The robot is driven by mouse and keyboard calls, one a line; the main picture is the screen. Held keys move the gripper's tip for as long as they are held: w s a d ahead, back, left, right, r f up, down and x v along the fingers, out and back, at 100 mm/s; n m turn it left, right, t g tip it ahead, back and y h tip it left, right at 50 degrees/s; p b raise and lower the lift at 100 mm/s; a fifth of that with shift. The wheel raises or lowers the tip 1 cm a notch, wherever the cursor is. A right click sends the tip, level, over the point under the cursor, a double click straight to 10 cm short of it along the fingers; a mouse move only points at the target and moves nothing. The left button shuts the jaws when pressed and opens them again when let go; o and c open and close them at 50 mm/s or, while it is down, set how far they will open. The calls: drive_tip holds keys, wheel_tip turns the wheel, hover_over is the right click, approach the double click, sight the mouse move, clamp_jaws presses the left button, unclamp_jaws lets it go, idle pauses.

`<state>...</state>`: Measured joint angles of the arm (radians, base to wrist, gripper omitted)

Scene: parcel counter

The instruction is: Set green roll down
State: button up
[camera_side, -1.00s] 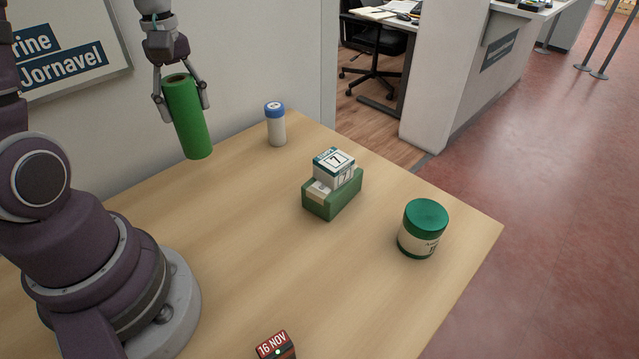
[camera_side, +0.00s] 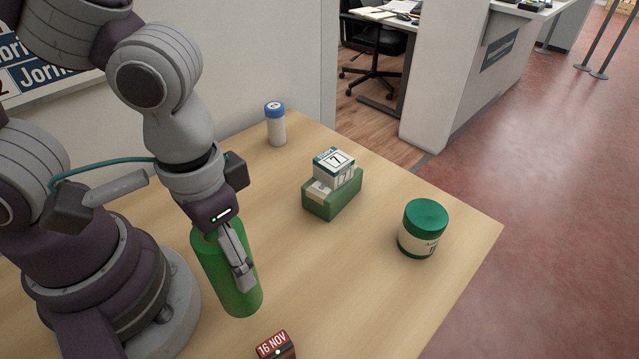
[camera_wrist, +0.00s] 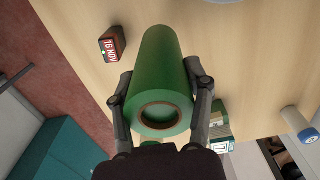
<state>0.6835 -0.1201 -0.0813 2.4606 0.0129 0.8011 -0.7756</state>
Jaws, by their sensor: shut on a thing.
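The green roll (camera_side: 222,285) is a tall cylinder with a brown core at its top end. It leans slightly in the side view, near the front left of the table. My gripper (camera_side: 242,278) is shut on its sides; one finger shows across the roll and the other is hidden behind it. In the wrist view the green roll (camera_wrist: 160,62) points away from me, with both fingers of my gripper (camera_wrist: 160,78) pressed against opposite sides. Whether its lower end touches the table, I cannot tell.
A red date block (camera_side: 274,345) is close to the roll. A green-lidded jar (camera_side: 422,230), a card holder (camera_side: 334,202) with a calendar block (camera_side: 334,166), and a blue-capped bottle (camera_side: 276,128) stand farther off. The tabletop (camera_side: 310,270) between roll and jar is bare.

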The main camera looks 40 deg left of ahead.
drive_tip(key=w+d, duration=0.3)
drive_tip(key=w+d+f, duration=0.1)
drive_tip(key=w+d, duration=0.6)
drive_tip(key=shift+w+d+f, duration=0.25)
drive_tip(key=shift+w+d, duration=0.05)
drive_tip(key=shift+w, duration=0.1)
drive_tip(key=shift+w+d+f, duration=0.15)
drive_tip(key=shift+f, duration=1.6)
drive_tip(key=shift+f, duration=0.1)
drive_tip(key=o, duration=1.3)
drive_tip(key=shift+c, duration=0.2)
wheel_tip(320, 180, up, 12)
drive_tip(key=a+r+t+h, duration=0.15)
drive_tip(key=a+r, duration=0.35)
drive_tip(key=a, duration=0.7)
drive_tip(key=s+a+f+t+y, duration=0.1)
drive_tip(key=s+a+f+t, duration=0.2)
drive_tip(key=a, duration=0.6)
drive_tip(key=shift+s+a+t, duration=0.25)
drive_tip(key=shift+s+t, duration=0.3)
drive_tip(key=shift+s, duration=0.7)
